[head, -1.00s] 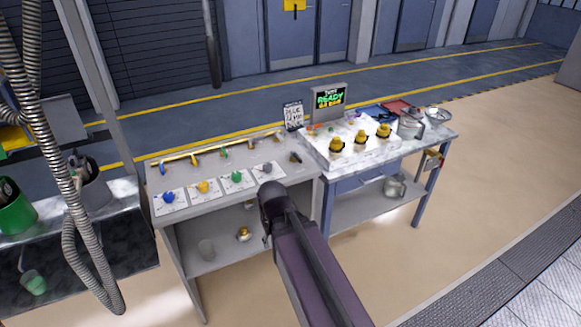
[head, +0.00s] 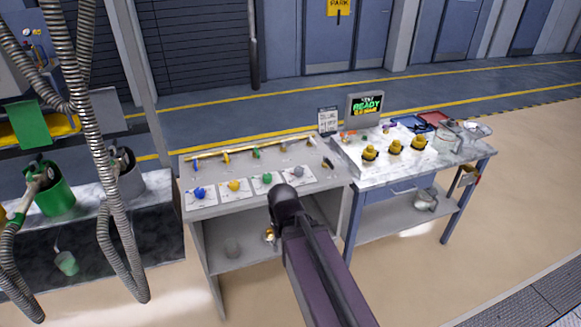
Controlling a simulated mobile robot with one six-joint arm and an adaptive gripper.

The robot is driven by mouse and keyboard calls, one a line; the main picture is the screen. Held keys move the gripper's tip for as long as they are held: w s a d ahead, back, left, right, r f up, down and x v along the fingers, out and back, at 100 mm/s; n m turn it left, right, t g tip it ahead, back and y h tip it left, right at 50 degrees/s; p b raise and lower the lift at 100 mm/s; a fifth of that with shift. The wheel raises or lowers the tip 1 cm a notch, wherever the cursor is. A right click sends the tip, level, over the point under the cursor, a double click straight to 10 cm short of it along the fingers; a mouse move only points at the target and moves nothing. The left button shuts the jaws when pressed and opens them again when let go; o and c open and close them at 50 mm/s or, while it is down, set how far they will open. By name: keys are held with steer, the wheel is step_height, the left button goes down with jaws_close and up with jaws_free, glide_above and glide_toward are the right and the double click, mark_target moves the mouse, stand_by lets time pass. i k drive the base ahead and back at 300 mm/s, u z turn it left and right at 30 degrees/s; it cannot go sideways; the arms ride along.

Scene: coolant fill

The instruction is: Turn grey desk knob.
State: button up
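The grey knob (head: 298,171) sits on the last white card at the right of the row on the grey desk (head: 230,208). Blue (head: 199,193), yellow (head: 234,185) and green (head: 267,178) knobs stand to its left, each on a white card. My dark arm reaches up from the bottom of the head view. Its rounded black end lies in front of the desk's front edge, just below the grey knob in the picture. The gripper fingers cannot be made out, and whether anything touches the knob cannot be told.
A yellow rail with coloured levers (head: 226,159) runs along the desk's back. To the right, a bench carries several yellow-topped items (head: 395,146), a screen reading READY (head: 366,107) and a metal pot (head: 447,139). Hoses (head: 90,130) and a green bucket (head: 55,190) are at left.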

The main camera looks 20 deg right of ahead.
mark_target(299, 171)
steer(key=z, duration=0.05)
steer(key=i, duration=0.95)
steer(key=z, duration=0.5)
